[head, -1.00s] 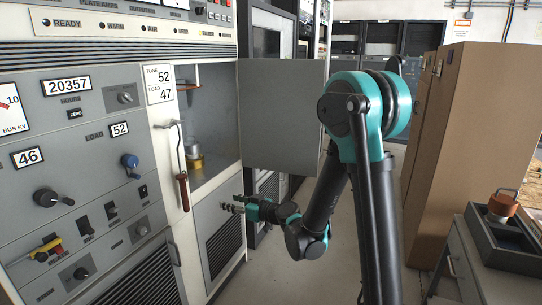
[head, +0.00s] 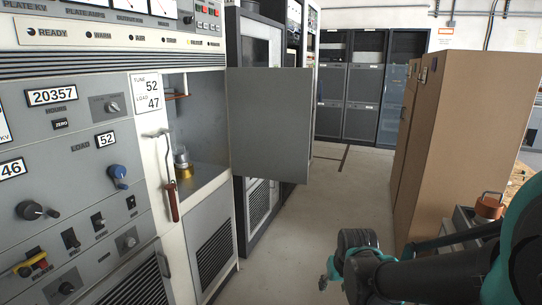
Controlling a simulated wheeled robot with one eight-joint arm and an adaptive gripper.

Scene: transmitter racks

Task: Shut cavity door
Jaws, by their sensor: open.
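The cavity door (head: 272,125) is a flat grey panel standing wide open to the right of the cavity opening. The open cavity (head: 205,120) shows its grey inner walls and a brass-coloured part (head: 183,163) on its floor. My gripper (head: 324,283) is low in the picture, right of and below the door, apart from it. It is small and partly hidden by my arm, with nothing seen in it. My arm comes in from the lower right corner.
A red-handled rod (head: 171,190) hangs on the white frame left of the cavity. A tall brown cabinet (head: 455,140) stands at the right, with an orange-topped object (head: 489,205) beside it. The aisle floor (head: 345,195) between is clear.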

